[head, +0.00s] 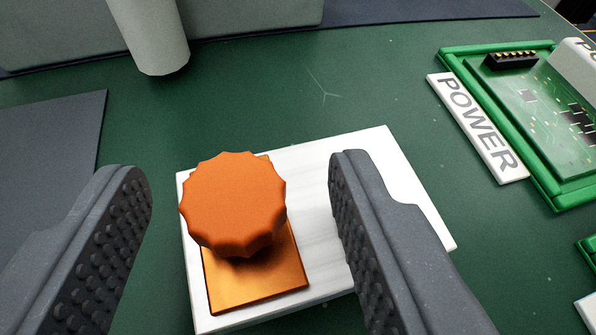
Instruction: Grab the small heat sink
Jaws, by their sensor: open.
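The small heat sink appears to be the copper-coloured square plate (262,275) with a scalloped orange knob (232,200) on top. It sits on a white block (405,215) on the green surface. My gripper (240,205) is open, with one dark padded finger on each side of the knob. The knob hides part of the plate. The lower ends of both fingers run out of the frame.
A green-framed circuit board (545,110) with a white POWER label (478,128) lies at the right. A grey cylinder (150,35) stands at the top left before a grey box (255,15). A dark grey panel (45,140) lies at the left. The green surface (310,100) behind the block is clear.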

